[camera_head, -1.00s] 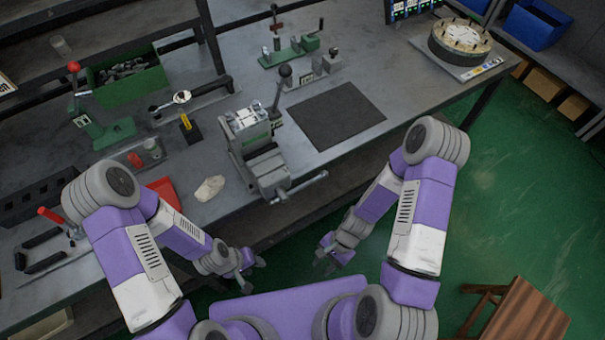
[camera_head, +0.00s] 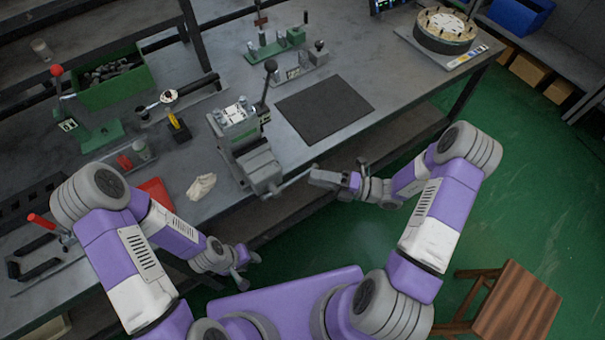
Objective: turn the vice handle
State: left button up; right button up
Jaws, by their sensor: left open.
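The grey vice (camera_head: 256,170) stands at the front edge of the workbench with a metal block (camera_head: 236,113) on top. Its bar handle (camera_head: 296,180) sticks out from the front of the vice, slanting up to the right. My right gripper (camera_head: 314,177) is at the outer right end of the handle, overlapping it in the picture. I cannot tell whether its fingers touch or grip the bar. My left gripper (camera_head: 247,270) is open and empty, low in front of the bench, apart from the vice.
A dark mat (camera_head: 325,110) lies right of the vice. A crumpled pale cloth (camera_head: 201,186) and a red tray (camera_head: 156,193) lie to its left. A green bin (camera_head: 112,82) and small presses stand behind. A wooden stool (camera_head: 515,305) is on the green floor at right.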

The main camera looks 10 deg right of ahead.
aim_at(302, 174)
jog(key=x, duration=0.5)
jog(key=shift+s, duration=0.1)
jog(key=shift+c, duration=0.2)
grip_shut()
